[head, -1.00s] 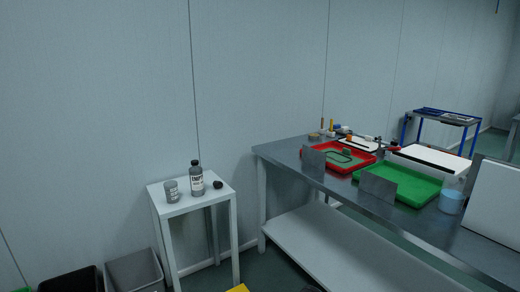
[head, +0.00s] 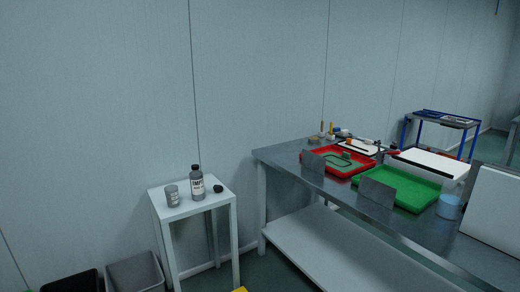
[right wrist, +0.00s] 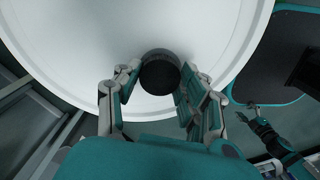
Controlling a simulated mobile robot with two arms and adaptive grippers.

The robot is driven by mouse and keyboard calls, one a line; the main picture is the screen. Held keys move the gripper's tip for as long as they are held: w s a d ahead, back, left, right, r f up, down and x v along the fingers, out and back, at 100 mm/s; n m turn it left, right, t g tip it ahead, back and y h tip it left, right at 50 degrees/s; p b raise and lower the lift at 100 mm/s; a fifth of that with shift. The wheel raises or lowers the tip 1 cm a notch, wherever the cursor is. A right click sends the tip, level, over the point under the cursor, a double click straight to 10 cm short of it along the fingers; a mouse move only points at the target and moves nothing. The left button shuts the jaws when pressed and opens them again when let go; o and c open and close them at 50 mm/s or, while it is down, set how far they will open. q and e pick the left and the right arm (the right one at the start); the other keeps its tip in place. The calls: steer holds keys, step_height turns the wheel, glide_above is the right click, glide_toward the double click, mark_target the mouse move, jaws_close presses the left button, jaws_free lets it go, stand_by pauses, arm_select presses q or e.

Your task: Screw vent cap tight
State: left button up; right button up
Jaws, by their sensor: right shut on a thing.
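A dark round cap (right wrist: 160,72), likely the vent cap, shows in the right wrist view near the near edge of a large white round lid (right wrist: 205,25). My right gripper (right wrist: 158,84) is shut on the cap, with one finger on either side of it. The thread under the cap is hidden, so I cannot tell how it is seated. A small teal and black jointed arm (right wrist: 268,135) shows at the lower right, perhaps my left one; its jaws are too small to read. Neither gripper shows in the head view.
A white stand (head: 205,204) holds a labelled bottle (head: 196,184), a grey cup (head: 172,196) and a small black object (head: 218,188). A metal bench (head: 268,154) at right carries a red tray (head: 312,171) and a green tray (head: 425,195). Bins stand at lower left.

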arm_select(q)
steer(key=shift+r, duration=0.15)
arm_select(e)
steer(key=shift+w+r+m, duration=0.1)
steer(key=shift+m, duration=0.2)
steer(key=shift+r+m+p, duration=0.1)
steer(key=shift+m+p, duration=0.2)
steer(key=shift+p, duration=0.1)
steer(key=shift+m+p, duration=0.65)
steer(key=shift+m, duration=0.75)
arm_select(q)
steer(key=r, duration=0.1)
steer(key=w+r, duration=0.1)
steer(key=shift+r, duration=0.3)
arm_select(e)
steer(key=o, duration=1.1)
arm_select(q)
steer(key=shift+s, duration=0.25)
